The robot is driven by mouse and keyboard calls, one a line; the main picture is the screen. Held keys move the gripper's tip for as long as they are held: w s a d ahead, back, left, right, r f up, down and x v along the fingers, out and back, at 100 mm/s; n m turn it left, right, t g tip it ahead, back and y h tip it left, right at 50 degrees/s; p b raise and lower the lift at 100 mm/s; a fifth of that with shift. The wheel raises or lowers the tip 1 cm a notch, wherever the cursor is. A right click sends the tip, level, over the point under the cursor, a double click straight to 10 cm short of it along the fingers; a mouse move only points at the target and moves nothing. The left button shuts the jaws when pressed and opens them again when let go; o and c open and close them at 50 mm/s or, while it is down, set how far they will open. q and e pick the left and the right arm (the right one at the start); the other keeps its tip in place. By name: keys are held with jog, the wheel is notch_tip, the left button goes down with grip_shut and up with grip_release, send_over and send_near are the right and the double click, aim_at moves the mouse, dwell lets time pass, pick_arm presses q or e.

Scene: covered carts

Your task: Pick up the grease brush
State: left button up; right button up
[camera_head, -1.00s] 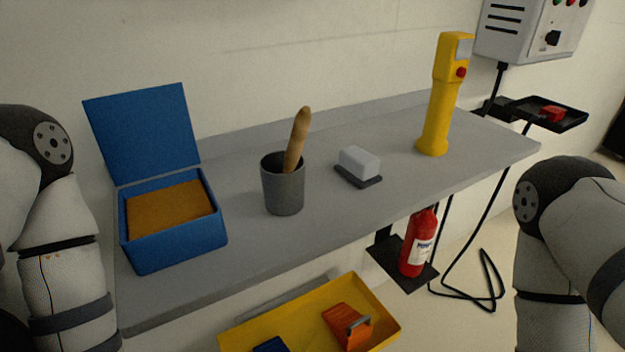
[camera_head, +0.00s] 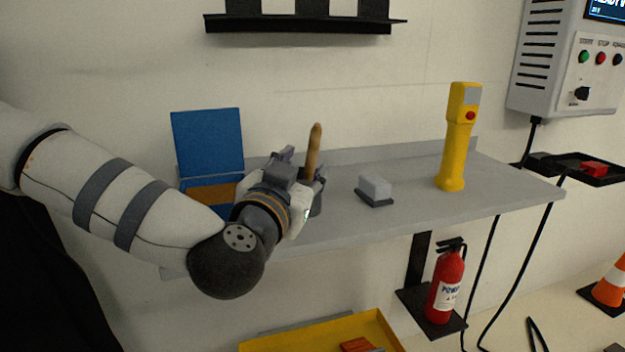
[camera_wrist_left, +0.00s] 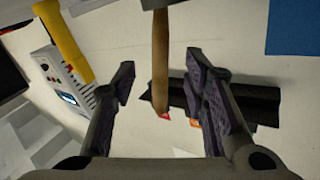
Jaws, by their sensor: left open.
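The grease brush (camera_head: 314,152) stands in a grey cup (camera_head: 316,204) on the grey shelf, its wooden handle pointing up and tilted slightly right. The brush head is hidden in the cup. My left gripper (camera_head: 304,170) is open at the handle, just above the cup, and its wrist hides much of the cup. In the left wrist view, the handle (camera_wrist_left: 160,60) lies between the two spread fingers of my left gripper (camera_wrist_left: 160,85), with a gap on each side. My right gripper is not in view.
An open blue box (camera_head: 210,145) stands left of the cup, partly behind my left arm. A grey-white block on a dark base (camera_head: 375,188) and a yellow upright device (camera_head: 456,140) stand to the right. A yellow tray (camera_head: 300,344) and a fire extinguisher (camera_head: 446,285) are below the shelf (camera_head: 420,212).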

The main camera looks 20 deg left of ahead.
aim_at(310, 158)
pick_arm(q)
jog(key=w, duration=0.5)
jog(key=shift+w+a+r+b, duration=0.1)
jog(key=shift+w+b, duration=0.1)
jog(key=shift+b, duration=0.1)
jog(key=shift+w+r, duration=0.15)
jog(key=shift+w, duration=0.2)
grip_shut()
